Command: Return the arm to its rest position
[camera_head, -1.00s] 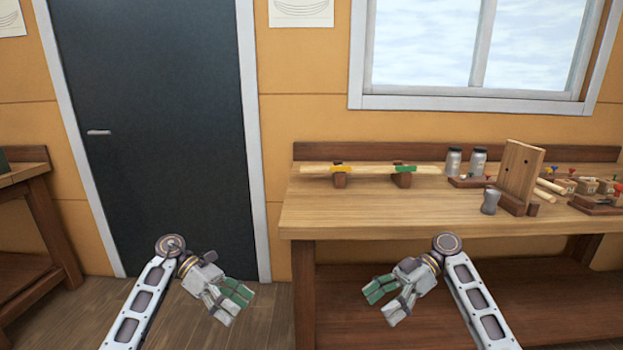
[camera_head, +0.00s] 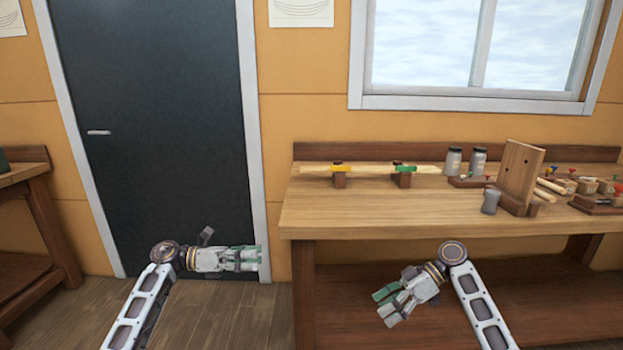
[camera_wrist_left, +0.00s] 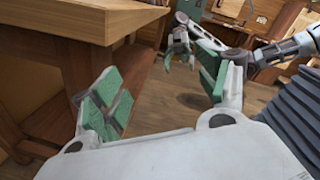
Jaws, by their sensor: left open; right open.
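My left gripper (camera_head: 242,259) is in front of the dark door in the head view, its fingers pointing right toward the bench. It is open and empty; in the left wrist view its green-padded fingers (camera_wrist_left: 165,95) stand apart with nothing between them. My right gripper (camera_head: 386,306) is low in front of the bench, pointing down and left. It is open with nothing held, and it also shows in the left wrist view (camera_wrist_left: 182,50). Neither gripper touches the bench.
The wooden workbench (camera_head: 370,215) bears a wooden strip (camera_head: 375,169) on two blocks, jars (camera_head: 453,161), a metal cup (camera_head: 490,200) and an upright board (camera_head: 519,172). Another bench (camera_head: 25,176) stands at far left. The floor (camera_head: 235,320) between the arms is clear.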

